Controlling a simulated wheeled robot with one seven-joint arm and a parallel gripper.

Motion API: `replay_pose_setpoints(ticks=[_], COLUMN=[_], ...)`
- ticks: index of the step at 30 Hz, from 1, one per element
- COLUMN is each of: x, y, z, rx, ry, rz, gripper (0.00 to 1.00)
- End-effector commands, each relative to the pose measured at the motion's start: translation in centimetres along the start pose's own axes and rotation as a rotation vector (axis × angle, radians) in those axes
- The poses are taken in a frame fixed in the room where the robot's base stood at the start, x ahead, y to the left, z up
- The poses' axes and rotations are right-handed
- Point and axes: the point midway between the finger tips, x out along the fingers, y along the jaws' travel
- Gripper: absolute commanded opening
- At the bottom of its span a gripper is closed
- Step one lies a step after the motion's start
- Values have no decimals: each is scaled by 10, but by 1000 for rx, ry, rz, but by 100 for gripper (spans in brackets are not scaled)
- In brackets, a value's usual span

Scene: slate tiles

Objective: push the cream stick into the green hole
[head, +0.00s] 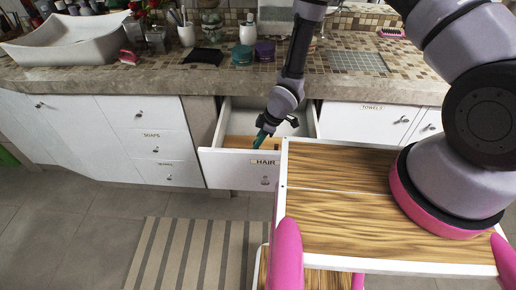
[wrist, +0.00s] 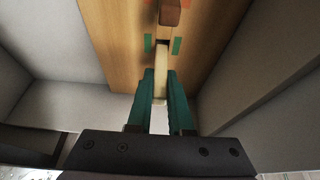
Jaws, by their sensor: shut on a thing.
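The cream stick (wrist: 161,75) lies between the teal fingers of my gripper (wrist: 160,88), which are shut on it. Its far end reaches a dark opening flanked by two green marks (wrist: 148,43) on a wooden board (wrist: 115,35). Whether the tip is inside the green hole or only at its mouth I cannot tell. In the head view my gripper (head: 262,138) is low in the open drawer labelled HAIR (head: 235,168); the stick is not visible there.
Pale drawer walls (wrist: 230,95) rise on both sides of the fingers. The stone counter (head: 200,82) overhangs behind the drawer. A striped rug (head: 195,250) lies on the floor.

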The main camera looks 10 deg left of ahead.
Motion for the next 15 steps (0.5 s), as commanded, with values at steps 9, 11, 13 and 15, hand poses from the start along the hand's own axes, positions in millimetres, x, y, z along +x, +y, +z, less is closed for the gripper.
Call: replay_pose_setpoints(ticks=[9, 11, 13, 15], x=[27, 27, 27, 29], y=[0, 0, 0, 0], z=[11, 11, 12, 12], rx=[0, 0, 0, 0], ry=[0, 0, -1, -1], rz=[0, 0, -1, -1], gripper=[0, 0, 0, 0])
